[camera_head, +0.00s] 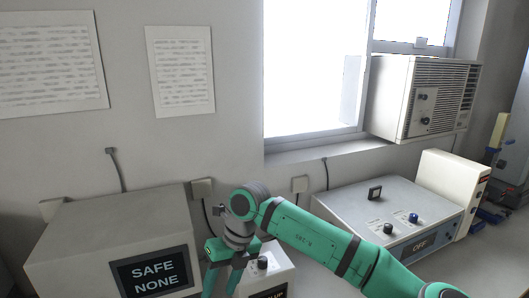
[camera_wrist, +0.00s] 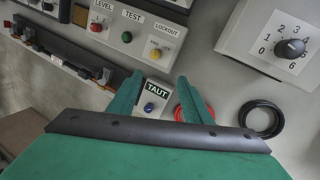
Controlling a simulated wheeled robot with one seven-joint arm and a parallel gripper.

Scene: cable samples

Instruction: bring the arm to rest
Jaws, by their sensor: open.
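My arm, green with dark joints, reaches in from the lower right in the head view. My gripper (camera_head: 222,278) points downward in front of the box with the SAFE NONE display (camera_head: 153,275). In the wrist view my gripper (camera_wrist: 160,88) has its two green fingers spread apart with nothing between the tips. A small box labelled TAUT with a blue knob (camera_wrist: 152,97) lies beyond and between the fingers. A red ring (camera_wrist: 196,104) is partly hidden behind the right finger; I cannot tell whether they touch.
A grey box with an OFF display (camera_head: 385,215) stands right of my arm. The wrist view shows a black cable coil (camera_wrist: 262,119), a numbered dial box (camera_wrist: 285,40) and a panel with coloured buttons (camera_wrist: 135,28). An air conditioner (camera_head: 425,97) sits at the window.

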